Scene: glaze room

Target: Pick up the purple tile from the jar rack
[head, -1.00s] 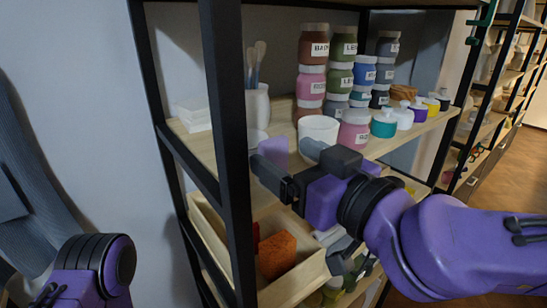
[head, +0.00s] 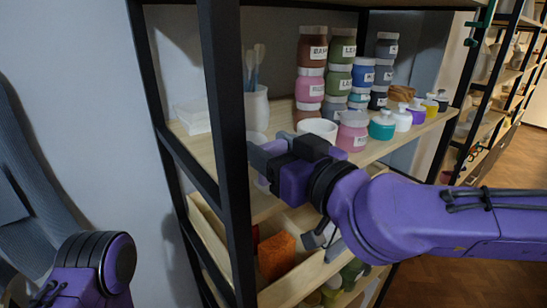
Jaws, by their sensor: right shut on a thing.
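The purple tile (head: 262,183) shows as a small pale lavender patch just below the fingers of my right gripper (head: 264,155), beside the black front post. Most of it is hidden by the gripper. My right gripper reaches in from the right at the front edge of the upper shelf of the jar rack (head: 205,150) and is shut on the tile. I cannot tell whether the tile still touches the shelf. Of my left arm, only a purple link shows at the lower left; its gripper is out of view.
A white cup (head: 317,129), a pink jar (head: 353,133) and stacked labelled jars (head: 311,70) stand close behind my right gripper. A white brush pot (head: 256,108) is behind the post (head: 226,130). Below is a wooden bin (head: 300,286) with an orange block (head: 277,257).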

